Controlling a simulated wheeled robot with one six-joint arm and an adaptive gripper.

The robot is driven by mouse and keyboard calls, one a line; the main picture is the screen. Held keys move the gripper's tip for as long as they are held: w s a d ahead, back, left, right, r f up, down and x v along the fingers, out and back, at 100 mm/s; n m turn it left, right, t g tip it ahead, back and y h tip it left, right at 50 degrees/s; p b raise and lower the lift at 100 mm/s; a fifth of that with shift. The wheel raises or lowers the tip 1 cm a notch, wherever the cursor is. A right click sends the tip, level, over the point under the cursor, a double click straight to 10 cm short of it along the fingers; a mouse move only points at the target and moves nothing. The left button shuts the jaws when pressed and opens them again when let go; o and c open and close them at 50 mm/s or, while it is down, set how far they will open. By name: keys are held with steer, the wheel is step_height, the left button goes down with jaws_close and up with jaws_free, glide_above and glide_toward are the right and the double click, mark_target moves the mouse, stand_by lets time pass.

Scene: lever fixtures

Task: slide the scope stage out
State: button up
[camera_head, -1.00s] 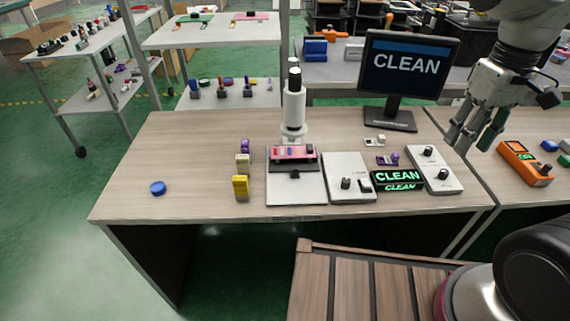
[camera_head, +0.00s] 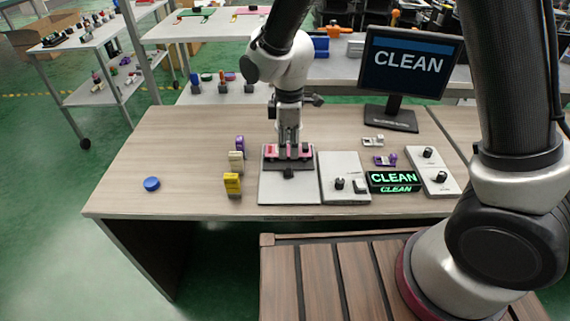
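The scope's grey base plate (camera_head: 288,190) lies on the wooden table. The dark stage with a red and pink slide (camera_head: 271,151) sits at its back part, and a dark knob (camera_head: 288,172) is in front of the stage. My gripper (camera_head: 289,146) points down right at the stage, with its fingertips over or against the stage's middle. I cannot tell whether it touches or whether the fingers are closed. The white scope column is hidden behind my arm.
A plate with knobs (camera_head: 346,180), a lit CLEAN sign (camera_head: 394,180) and another knob plate (camera_head: 434,170) stand to the right. Yellow (camera_head: 232,184), beige and purple blocks stand close on the left. A monitor (camera_head: 406,65) is behind. The table's left part is mostly clear.

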mark_target(289, 166)
step_height(289, 166, down, 8)
steer(key=shift+r, duration=0.1)
stand_by(0.4)
jaws_close()
